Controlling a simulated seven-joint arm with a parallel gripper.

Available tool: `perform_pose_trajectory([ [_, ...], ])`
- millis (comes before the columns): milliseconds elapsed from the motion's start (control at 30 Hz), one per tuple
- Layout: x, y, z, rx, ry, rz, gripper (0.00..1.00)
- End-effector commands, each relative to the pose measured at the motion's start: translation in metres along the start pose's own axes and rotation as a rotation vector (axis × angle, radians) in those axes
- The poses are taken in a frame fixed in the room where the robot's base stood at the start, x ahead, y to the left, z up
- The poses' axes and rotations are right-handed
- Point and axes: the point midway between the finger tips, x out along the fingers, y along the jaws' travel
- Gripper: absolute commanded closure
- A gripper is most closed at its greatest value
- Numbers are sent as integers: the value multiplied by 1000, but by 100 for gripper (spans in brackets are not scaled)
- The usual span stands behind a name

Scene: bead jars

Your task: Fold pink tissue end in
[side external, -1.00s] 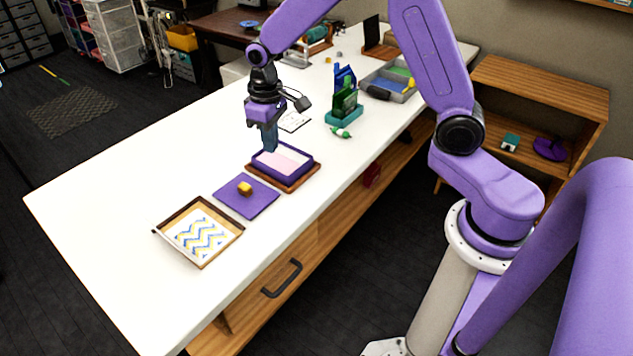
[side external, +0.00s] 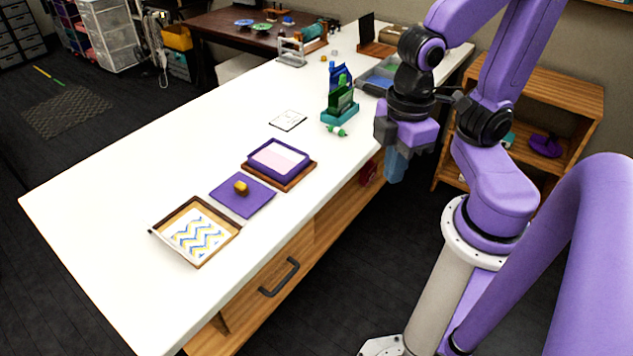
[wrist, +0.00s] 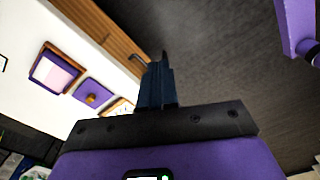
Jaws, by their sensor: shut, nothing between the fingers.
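A purple open box (side external: 290,175) sits on a small wooden tray (side external: 302,179) near the table's front edge. Pink and whitish tissue (side external: 277,157) lies flat inside the box. I cannot tell exactly where its end lies. The box (wrist: 36,75) with its tissue (wrist: 58,72) also shows at the left of the wrist view. My gripper (side external: 394,178) hangs out past the table's front edge, right of the box and well apart from it. Its dark blue fingers (wrist: 160,68) are together and empty.
A purple lid (side external: 229,198) with a yellow knob (side external: 241,187) lies beside the box. A wooden tray (side external: 179,257) with zigzag paper is at the near left. A teal stand (side external: 340,116) with green and blue items stands behind. The white table (side external: 130,180) is clear at left.

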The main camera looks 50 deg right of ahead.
Motion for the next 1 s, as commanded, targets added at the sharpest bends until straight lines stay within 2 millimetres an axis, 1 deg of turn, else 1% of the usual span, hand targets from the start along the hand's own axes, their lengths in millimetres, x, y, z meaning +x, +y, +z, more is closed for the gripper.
perform_pose_trajectory([
  [33,0,-3,5,-16,2,0,100],
  [167,0,-7,11,-34,1,-1,100],
  [1000,0,-7,10,-33,1,-1,100],
])
